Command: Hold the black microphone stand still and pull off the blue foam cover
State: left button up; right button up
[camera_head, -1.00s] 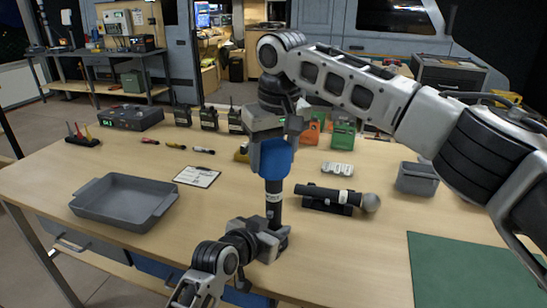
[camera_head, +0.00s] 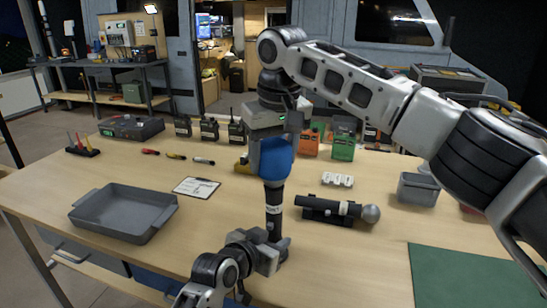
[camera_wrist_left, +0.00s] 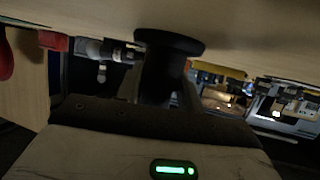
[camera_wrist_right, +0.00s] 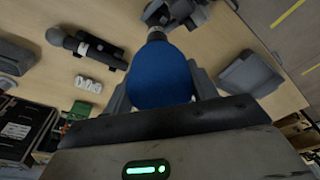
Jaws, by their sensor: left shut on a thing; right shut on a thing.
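The blue foam cover (camera_head: 272,160) sits over the upper end of the upright black microphone stand (camera_head: 274,208). My right gripper (camera_head: 270,138) is shut on the cover from above. In the right wrist view the rounded blue cover (camera_wrist_right: 158,75) is between the fingers, with the dark stem just past its end. My left gripper (camera_head: 274,248) is shut on the stand low down, near the table. In the left wrist view the dark stand (camera_wrist_left: 165,75) is between the fingers, with a round black disc beside them.
A microphone (camera_head: 330,208) lies in a black cradle right of the stand. A grey tray (camera_head: 90,222) and a clipboard (camera_head: 196,187) are to the left. A green mat (camera_head: 465,275) and a grey bin (camera_head: 418,190) are to the right. Several radios stand behind.

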aim_at(273, 141)
jog(key=shift+r, duration=0.95)
jog(key=shift+r, duration=1.4)
pick_arm(q)
jog(key=o, duration=1.1)
